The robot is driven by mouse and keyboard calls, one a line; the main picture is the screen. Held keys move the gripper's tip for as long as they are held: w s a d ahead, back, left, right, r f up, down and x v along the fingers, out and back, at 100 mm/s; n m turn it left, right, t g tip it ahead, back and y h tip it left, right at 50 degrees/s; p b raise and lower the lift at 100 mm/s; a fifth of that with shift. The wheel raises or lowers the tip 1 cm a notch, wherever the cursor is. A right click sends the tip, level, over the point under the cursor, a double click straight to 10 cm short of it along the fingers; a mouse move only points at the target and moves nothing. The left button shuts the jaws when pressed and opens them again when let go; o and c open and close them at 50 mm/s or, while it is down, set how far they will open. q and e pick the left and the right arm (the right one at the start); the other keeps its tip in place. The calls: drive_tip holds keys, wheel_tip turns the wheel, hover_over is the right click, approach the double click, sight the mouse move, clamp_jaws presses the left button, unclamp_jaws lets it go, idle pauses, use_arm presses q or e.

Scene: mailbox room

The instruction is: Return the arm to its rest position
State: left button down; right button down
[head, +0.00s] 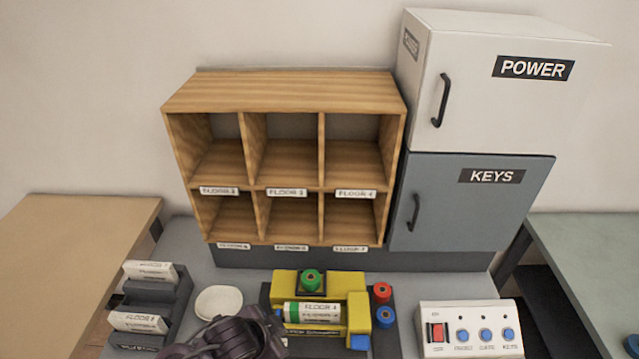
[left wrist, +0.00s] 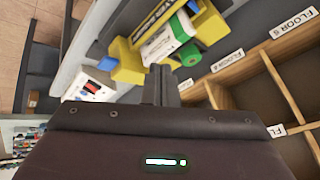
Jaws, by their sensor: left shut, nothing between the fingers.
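My left gripper shows as a dark shape at the bottom edge of the head view (head: 240,340), left of the yellow stand; its fingertips are hard to make out there. In the left wrist view its fingers (left wrist: 160,85) are closed together with nothing between them. A white and green canister labelled "FLOOR 4" (head: 312,313) lies across the yellow stand (head: 357,312). The canister also shows in the left wrist view (left wrist: 166,40), beyond the fingertips and apart from them. My right gripper is in neither view.
A wooden shelf (head: 287,80) with several empty compartments stands behind. Right of it are a "POWER" cabinet (head: 510,100) and a "KEYS" cabinet (head: 470,205), both closed.

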use_arm(q)
drive_tip(key=s+a+r+n+g+y, duration=0.25)
drive_tip(key=s+a+r+n, duration=0.35)
drive_tip(key=s+a+n, duration=0.35)
drive_tip(key=s+a+f+g+b, duration=0.15)
drive_tip(key=f+b, duration=0.25)
drive_tip(key=f, duration=1.6)
drive_tip(key=s+f+b, duration=0.3)
drive_tip(key=f+b, duration=0.2)
drive_tip(key=f, duration=1.5)
drive_tip(key=s+a+f+b, duration=0.1)
drive_tip(key=s+f+b, duration=0.1)
drive_tip(key=s+f, duration=0.7)
drive_tip(key=s+a+f+g+b, duration=0.1)
drive_tip(key=s+a+f+b, duration=0.1)
drive_tip(key=s+f, duration=0.7)
wheel_tip(320, 180, down, 5)
drive_tip(key=shift+s+r+m+b, duration=0.1)
drive_tip(key=shift+s+m+b, duration=0.1)
drive_tip(key=shift+m+b, duration=0.4)
